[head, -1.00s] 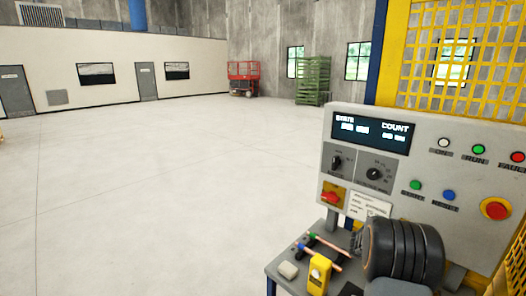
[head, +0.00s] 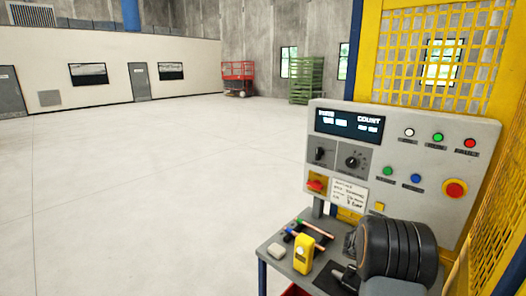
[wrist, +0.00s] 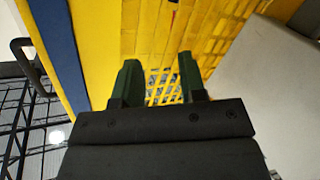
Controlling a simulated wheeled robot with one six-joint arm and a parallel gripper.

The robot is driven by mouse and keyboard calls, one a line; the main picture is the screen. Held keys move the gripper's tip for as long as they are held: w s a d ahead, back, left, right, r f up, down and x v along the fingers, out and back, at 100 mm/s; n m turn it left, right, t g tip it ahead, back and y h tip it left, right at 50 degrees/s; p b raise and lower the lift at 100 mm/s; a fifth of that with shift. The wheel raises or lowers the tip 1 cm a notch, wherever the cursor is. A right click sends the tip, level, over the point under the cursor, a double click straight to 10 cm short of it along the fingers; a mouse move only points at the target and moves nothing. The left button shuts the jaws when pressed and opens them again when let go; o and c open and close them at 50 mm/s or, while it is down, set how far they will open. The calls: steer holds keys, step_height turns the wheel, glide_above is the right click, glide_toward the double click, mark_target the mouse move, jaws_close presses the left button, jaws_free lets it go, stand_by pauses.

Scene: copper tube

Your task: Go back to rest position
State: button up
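My gripper (wrist: 159,76) shows in the wrist view. Its two green fingers stand apart with nothing between them. Behind them are a yellow frame and yellow mesh, and no object touches the fingers.
A control panel (head: 398,170) with lamps, knobs and a red stop button stands behind the bench. Yellow mesh guarding (head: 497,232) is at the right. Open floor (head: 130,200) lies left.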

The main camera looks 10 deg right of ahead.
steer(key=s+a+f+n+t+y+b, duration=0.25)
steer(key=a+f+n+y, duration=0.5)
steer(key=a+n, duration=0.4)
steer(key=s+a+n+t+y+b, duration=0.1)
steer(key=a+n+t+y+b, duration=0.5)
steer(key=a, duration=1.9)
steer(key=n+t+b, duration=0.1)
steer(key=n+t, duration=0.1)
steer(key=t, duration=0.2)
steer(key=shift+s+r, duration=0.25)
steer(key=shift+o, duration=0.3)
steer(key=shift+a+n+y, duration=0.1)
steer(key=shift+n+y, duration=0.15)
steer(key=shift+a, duration=0.1)
